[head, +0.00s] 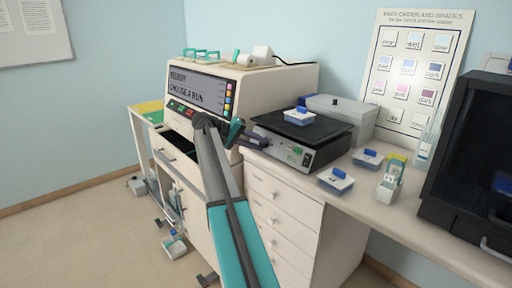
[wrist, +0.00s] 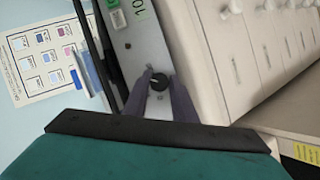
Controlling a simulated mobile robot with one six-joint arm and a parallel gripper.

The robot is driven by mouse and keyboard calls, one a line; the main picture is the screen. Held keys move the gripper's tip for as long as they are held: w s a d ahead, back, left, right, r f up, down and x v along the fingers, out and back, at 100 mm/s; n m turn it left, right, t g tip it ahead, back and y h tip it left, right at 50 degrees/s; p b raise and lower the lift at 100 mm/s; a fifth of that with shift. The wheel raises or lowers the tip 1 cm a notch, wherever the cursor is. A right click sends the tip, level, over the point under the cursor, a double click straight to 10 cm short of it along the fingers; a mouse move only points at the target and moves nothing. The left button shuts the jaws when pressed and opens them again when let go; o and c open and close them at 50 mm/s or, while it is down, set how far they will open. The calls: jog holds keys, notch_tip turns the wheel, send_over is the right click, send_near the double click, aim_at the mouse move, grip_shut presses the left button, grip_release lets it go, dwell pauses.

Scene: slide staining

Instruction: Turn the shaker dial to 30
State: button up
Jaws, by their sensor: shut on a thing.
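The shaker (head: 303,142) stands on the counter, a grey box with a dark flat top. The black dial (wrist: 159,81) sits on this panel between my gripper's two dark fingers (wrist: 159,88). My gripper is shut on the dial. In the head view my gripper (head: 250,140) reaches the left end of the shaker's front, and the dial is hidden there.
A blue-lidded container (head: 299,116) stands on the shaker's top. More blue-lidded containers (head: 336,181) and a small bottle rack (head: 391,180) are on the counter at right. A large stainer (head: 250,95) stands at left. White drawers (head: 285,215) are below the shaker.

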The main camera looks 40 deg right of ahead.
jog(key=m, duration=0.1)
jog(key=m+t+b, duration=0.1)
jog(key=m, duration=0.1)
jog(key=shift+s+d+r+y, duration=0.1)
jog(key=shift+d+y, duration=0.1)
jog(key=shift+y, duration=0.2)
jog(key=shift+r+m+t+y+b, duration=0.1)
jog(key=shift+m+t+y+b, duration=0.55)
jog(key=shift+m, duration=0.95)
jog(key=shift+h, duration=0.25)
jog(key=o, duration=1)
jog(key=shift+o, duration=0.2)
jog(key=shift+a, duration=0.1)
jog(key=v, duration=1.3)
jog(key=shift+a+r+p, duration=0.2)
jog(key=shift+p, duration=0.1)
